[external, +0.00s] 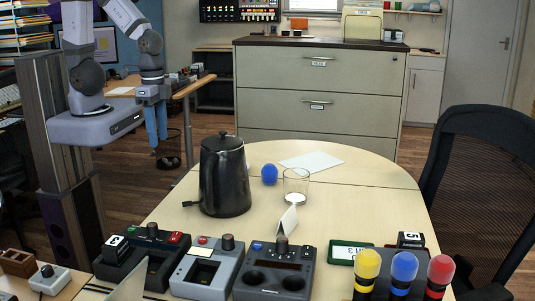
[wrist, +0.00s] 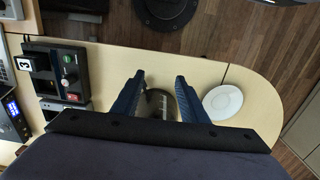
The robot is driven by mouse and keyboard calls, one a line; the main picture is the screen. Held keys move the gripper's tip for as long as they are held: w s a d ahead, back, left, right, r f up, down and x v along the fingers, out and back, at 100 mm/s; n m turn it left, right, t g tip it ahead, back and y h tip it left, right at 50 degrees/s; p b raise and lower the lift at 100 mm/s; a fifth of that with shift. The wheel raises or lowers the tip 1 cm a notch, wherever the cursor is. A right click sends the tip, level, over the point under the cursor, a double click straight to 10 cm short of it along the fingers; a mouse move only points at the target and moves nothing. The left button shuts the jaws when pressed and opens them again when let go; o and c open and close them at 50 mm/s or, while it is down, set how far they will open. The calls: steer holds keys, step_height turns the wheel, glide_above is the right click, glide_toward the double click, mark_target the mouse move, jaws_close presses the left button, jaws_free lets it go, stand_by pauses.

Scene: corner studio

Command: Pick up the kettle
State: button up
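The dark grey kettle (external: 224,178) stands upright on the pale table, left of centre in the external view, with a lid knob on top. My gripper (external: 158,136) hangs to the left of the kettle and farther back in the external view, its blue fingers pointing down, clear of the kettle. In the wrist view my gripper (wrist: 159,82) is open, with a clear gap between the fingers. A dark rounded object (wrist: 160,102) shows in that gap, partly hidden by the gripper body; I cannot tell for sure whether it is the kettle.
A blue ball (external: 269,174), a glass (external: 296,184) and a white sheet (external: 312,161) lie right of the kettle. Control boxes (external: 208,267) and coloured knobs (external: 404,268) line the near edge. A white disc (wrist: 223,102) shows in the wrist view. A chair (external: 480,165) stands right.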

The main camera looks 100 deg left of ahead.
mark_target(220, 180)
steer(key=w+d+f+t, duration=0.3)
steer(key=w+f, duration=0.1)
steer(key=w+d+f+t, duration=0.3)
steer(key=w+d+f, duration=0.1)
steer(key=w, duration=0.1)
steer(key=w+d+f+t, duration=0.3)
steer(key=w+f, duration=0.1)
steer(key=w, duration=0.1)
steer(key=shift+w+d+f+n, duration=0.1)
steer(key=shift+w+d+n, duration=0.2)
steer(key=shift+d, duration=0.1)
steer(key=shift+w+d+t, duration=0.1)
steer(key=shift+w+t, duration=0.05)
steer(key=shift+t, duration=0.75)
steer(key=shift+w+r+t+b, duration=0.2)
steer(key=shift+r+t+b, duration=0.15)
steer(key=shift+t, duration=0.35)
steer(key=shift+w+r+t+b, duration=0.15)
steer(key=shift+r+t+b, duration=0.15)
steer(key=shift+t, duration=0.4)
